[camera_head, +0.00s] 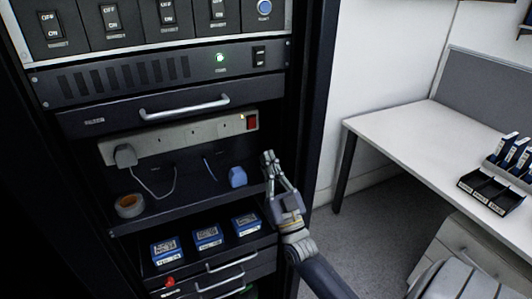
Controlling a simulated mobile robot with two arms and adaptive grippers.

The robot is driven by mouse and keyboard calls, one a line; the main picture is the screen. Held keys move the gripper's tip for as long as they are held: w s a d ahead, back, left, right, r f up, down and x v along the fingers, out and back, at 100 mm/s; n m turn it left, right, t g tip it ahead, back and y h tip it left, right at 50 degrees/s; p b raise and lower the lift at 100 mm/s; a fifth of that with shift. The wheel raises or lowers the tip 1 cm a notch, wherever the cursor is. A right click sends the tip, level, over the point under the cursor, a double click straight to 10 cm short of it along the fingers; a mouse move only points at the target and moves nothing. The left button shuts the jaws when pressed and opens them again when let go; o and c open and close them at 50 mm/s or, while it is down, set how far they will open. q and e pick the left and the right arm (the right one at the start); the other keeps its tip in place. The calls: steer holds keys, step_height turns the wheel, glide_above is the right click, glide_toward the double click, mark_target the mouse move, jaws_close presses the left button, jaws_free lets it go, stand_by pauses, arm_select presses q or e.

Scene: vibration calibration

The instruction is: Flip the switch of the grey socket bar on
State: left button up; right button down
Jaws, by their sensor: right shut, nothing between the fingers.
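The grey socket bar (190,138) is mounted in the rack below a drawer with a silver handle. Its red switch (252,122) sits at the bar's right end, with a small orange light beside it. A grey plug (125,155) is in the bar's left end, and its cord hangs onto the shelf. My right gripper (268,158) is shut and empty, below and to the right of the red switch and apart from it. My left gripper is not in view.
The shelf (190,203) holds a tape roll (130,205) and a blue object (237,176). Several blue boxes (207,236) stand lower down. The rack's right post (313,100) is close to my right arm. A white desk (420,135) stands at right.

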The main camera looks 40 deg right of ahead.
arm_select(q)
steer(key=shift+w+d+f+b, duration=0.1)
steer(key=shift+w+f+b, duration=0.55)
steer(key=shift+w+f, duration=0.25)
arm_select(e)
steer(key=v, duration=0.5)
steer(key=shift+w+f, duration=0.15)
steer(key=shift+f, duration=0.15)
